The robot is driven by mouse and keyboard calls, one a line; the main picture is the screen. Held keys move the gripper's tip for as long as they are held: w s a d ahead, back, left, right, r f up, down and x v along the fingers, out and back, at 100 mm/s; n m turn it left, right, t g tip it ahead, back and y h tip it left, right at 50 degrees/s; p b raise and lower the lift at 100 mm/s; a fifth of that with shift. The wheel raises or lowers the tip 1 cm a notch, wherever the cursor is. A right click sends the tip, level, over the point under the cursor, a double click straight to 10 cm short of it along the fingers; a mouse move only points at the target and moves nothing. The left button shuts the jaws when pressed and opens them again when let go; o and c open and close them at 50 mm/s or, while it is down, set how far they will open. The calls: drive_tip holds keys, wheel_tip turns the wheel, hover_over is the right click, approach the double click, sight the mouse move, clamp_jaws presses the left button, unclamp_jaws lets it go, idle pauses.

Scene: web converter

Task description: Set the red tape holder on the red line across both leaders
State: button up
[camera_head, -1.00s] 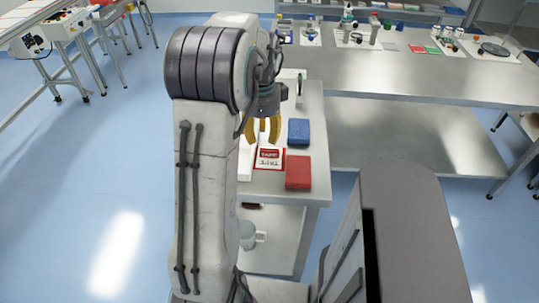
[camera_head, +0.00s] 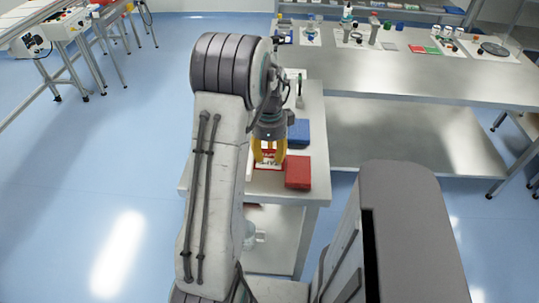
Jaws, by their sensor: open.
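My gripper (camera_head: 269,157), with yellow fingers, is open and points down over a red-and-white patch (camera_head: 267,166) on the small metal table. The fingers hide much of this patch, which carries lettering. A red block (camera_head: 298,172) lies to the right of the fingers, at the table's near right. A blue block (camera_head: 299,133) lies behind it. I cannot tell which red item is the tape holder. No red line or leaders can be made out. I cannot tell whether the fingertips touch anything.
The small table (camera_head: 311,110) has a lower shelf. A long steel bench (camera_head: 420,80) stands behind and to the right, with several small items along its far side. Conveyor-like frames (camera_head: 55,35) stand at the back left. The blue floor (camera_head: 90,170) at left is clear.

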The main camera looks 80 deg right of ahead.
clamp_jaws()
idle(0.4)
